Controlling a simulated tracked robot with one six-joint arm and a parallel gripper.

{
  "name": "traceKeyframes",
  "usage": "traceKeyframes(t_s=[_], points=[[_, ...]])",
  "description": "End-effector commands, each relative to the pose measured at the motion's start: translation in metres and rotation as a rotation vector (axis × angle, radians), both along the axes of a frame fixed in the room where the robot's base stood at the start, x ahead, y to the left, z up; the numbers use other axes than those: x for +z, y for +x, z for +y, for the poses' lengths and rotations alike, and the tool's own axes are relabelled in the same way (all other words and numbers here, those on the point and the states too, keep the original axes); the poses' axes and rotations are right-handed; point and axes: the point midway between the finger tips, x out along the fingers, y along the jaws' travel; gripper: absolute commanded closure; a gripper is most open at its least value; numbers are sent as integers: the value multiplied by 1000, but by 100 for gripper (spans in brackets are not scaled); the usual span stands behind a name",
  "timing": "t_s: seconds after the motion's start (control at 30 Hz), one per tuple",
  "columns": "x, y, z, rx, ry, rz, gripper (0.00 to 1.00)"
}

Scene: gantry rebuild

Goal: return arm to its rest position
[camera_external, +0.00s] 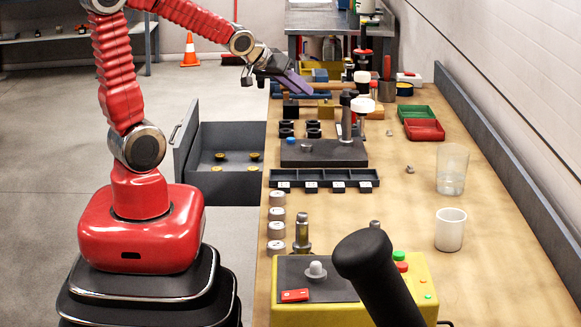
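My red arm (118,75) rises from its base at the left and reaches over to the right at the top of the view. My gripper (283,72) hangs at the end of it, above the far left part of the workbench (395,240). A flat purple-grey piece (292,80) shows at the gripper's fingers. I cannot tell whether it is held, is part of the gripper, or lies behind it. The gap between the fingertips is not clear from here.
Below the gripper, the bench's left side holds black blocks, a dark plate with posts (323,152) and a slotted tray (324,180). An open drawer (225,165) juts out at left. A yellow control box (345,295) stands in front.

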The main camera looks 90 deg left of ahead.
Motion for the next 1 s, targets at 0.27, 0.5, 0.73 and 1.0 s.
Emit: traceKeyframes(t_s=[0.27,0.5,0.73,1.0], points=[[9,-15,-106,-234,-3,138,72],[10,-51,-187,-453,-3,259,72],[8,-98,-250,-670,7,367,72],[6,-124,-274,-774,11,420,72]])
